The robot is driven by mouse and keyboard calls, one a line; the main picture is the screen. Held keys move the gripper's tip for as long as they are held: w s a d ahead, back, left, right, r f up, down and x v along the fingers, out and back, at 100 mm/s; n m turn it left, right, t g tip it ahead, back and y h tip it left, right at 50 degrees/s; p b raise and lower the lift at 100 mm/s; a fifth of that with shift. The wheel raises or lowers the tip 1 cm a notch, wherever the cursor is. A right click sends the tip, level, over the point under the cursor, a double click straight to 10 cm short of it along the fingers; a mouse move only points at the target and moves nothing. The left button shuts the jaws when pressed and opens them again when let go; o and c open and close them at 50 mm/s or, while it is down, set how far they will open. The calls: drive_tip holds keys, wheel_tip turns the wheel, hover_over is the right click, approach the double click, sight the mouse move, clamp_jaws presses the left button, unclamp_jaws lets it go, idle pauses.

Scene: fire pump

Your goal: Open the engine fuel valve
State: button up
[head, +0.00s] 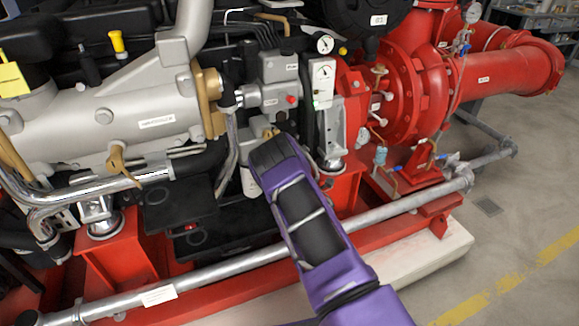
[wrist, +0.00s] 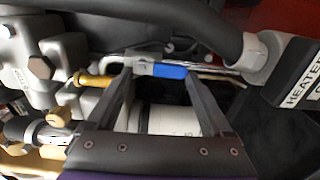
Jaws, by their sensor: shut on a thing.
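The likely engine fuel valve is a small lever with a blue handle (wrist: 170,71) on a thin metal pipe, seen in the wrist view. In the head view my purple arm reaches to the engine's front side, and my gripper (head: 268,140) is beside the grey block. The handle is hidden there behind my arm. I cannot read a label on the valve.
A white cylinder (wrist: 165,120) lies behind the fingers in the wrist view. A black hose (wrist: 205,25) and a box marked HEATER (wrist: 300,80) are close on the right. A brass fitting (wrist: 60,117) is on the left. A grey rail pipe (head: 400,205) runs below my arm.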

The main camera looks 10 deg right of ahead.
drive_tip(key=o, duration=1.1)
drive_tip(key=shift+o, duration=0.2)
drive_tip(key=s+d+p, duration=0.1)
drive_tip(key=s, duration=0.7)
drive_tip(key=s+d, duration=0.2)
drive_tip(key=s, duration=0.7)
drive_tip(key=shift+d+p, duration=0.25)
drive_tip(key=shift+p, duration=0.1)
